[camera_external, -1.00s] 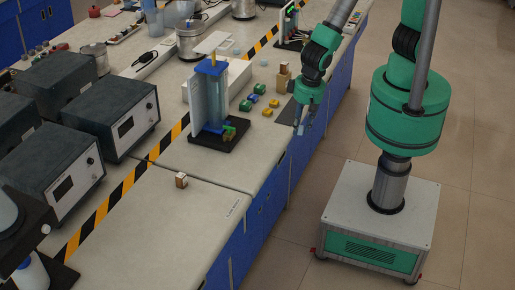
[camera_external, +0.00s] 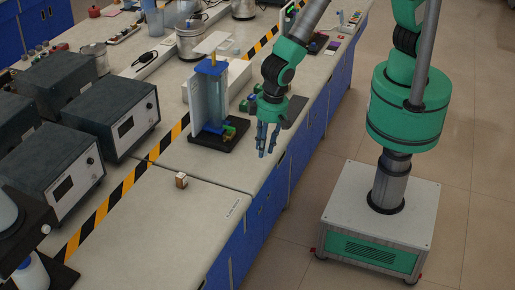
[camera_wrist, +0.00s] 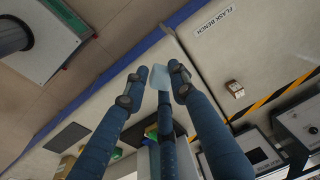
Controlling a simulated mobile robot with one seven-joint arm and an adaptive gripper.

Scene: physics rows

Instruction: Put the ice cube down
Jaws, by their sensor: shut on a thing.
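My gripper (camera_external: 264,154) hangs over the front edge of the bench, pointing down, to the right of the blue column stand. In the wrist view its blue-grey fingers (camera_wrist: 157,75) are closed around a small pale blue ice cube (camera_wrist: 160,80), held between the fingertips. The ice cube is too small or hidden to make out in the external view. The bench top (camera_external: 215,178) below and to the left is pale, with a label reading "FLASK BENCH" (camera_wrist: 217,19).
A small wooden block (camera_external: 181,180) sits on the near bench section. The blue column stand (camera_external: 211,105) with its black base is left of my gripper. Dark instrument boxes (camera_external: 110,112) stand behind striped tape (camera_external: 135,178). The bench around the wooden block is mostly clear.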

